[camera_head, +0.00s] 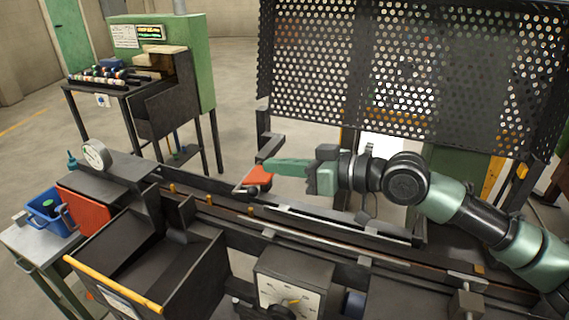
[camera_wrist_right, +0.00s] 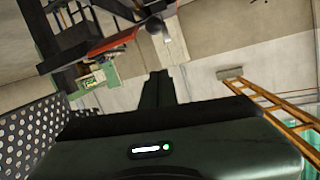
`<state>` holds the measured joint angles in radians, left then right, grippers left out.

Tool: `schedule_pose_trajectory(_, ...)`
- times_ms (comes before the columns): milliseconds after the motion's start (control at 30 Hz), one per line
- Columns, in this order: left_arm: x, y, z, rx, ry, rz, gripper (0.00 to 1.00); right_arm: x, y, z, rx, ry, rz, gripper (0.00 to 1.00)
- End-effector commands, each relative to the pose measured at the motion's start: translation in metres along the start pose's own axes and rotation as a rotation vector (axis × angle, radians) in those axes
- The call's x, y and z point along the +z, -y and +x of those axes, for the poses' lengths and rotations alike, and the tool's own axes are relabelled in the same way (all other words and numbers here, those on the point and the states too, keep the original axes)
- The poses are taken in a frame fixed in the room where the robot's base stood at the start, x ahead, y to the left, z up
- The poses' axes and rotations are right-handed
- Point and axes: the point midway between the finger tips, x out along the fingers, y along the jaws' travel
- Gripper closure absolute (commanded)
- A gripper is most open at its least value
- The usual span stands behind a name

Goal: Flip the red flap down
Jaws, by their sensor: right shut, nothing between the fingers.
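A small red flap (camera_head: 257,176) stands at the back edge of the dark rail in the head view. It looks tilted, and its far side is partly hidden by my gripper. In the right wrist view the red flap (camera_wrist_right: 112,46) shows at the top, with a dark round knob near its end. My right gripper (camera_head: 272,166) points left, with its green fingers shut and empty, just above and beside the flap. I cannot tell whether they touch. In the wrist view the gripper fingers (camera_wrist_right: 157,88) are together. My left gripper is not in view.
A perforated dark screen (camera_head: 400,70) stands behind my right arm. A dark chute with a yellow bar (camera_head: 112,285) and a dial box (camera_head: 290,290) are in front. A red panel (camera_head: 85,212) and blue bin (camera_head: 48,215) stand left. A green machine (camera_head: 195,70) is at the back left.

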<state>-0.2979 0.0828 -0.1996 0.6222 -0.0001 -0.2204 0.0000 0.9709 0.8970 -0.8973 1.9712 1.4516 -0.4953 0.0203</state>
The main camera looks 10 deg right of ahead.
Motion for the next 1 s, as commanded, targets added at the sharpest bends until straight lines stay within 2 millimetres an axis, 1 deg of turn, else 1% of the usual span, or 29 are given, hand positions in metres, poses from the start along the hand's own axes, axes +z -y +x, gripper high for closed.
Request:
schedule_pose_trajectory(33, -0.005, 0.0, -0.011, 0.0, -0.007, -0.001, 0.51, -0.006, 0.002, 0.011, -0.004, -0.001, 0.001, 1.0)
schedule_pose_trajectory(100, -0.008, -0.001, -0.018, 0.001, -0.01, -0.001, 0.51, -0.006, 0.002, 0.027, -0.004, 0.0, 0.003, 1.0)
schedule_pose_trajectory(300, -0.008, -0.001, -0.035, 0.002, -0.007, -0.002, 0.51, -0.005, 0.003, 0.068, -0.003, 0.0, 0.001, 1.0)
schedule_pose_trajectory(333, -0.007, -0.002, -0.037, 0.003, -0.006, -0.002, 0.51, 0.004, 0.0, 0.063, 0.001, 0.005, 0.003, 1.0)
schedule_pose_trajectory(400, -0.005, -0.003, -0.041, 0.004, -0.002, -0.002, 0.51, 0.016, 0.0, 0.058, 0.002, 0.005, 0.002, 1.0)
schedule_pose_trajectory(500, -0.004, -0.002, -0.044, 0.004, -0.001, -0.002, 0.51, 0.027, 0.0, 0.054, 0.001, 0.003, 0.002, 1.0)
schedule_pose_trajectory(600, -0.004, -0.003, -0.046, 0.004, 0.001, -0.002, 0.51, 0.034, 0.0, 0.052, 0.001, 0.001, -0.001, 1.0)
schedule_pose_trajectory(733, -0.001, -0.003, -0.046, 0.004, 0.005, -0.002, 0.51, 0.037, 0.0, 0.051, 0.001, -0.001, -0.001, 1.0)
schedule_pose_trajectory(1000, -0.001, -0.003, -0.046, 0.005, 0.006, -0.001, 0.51, 0.038, 0.0, 0.051, 0.0, 0.0, -0.001, 1.0)
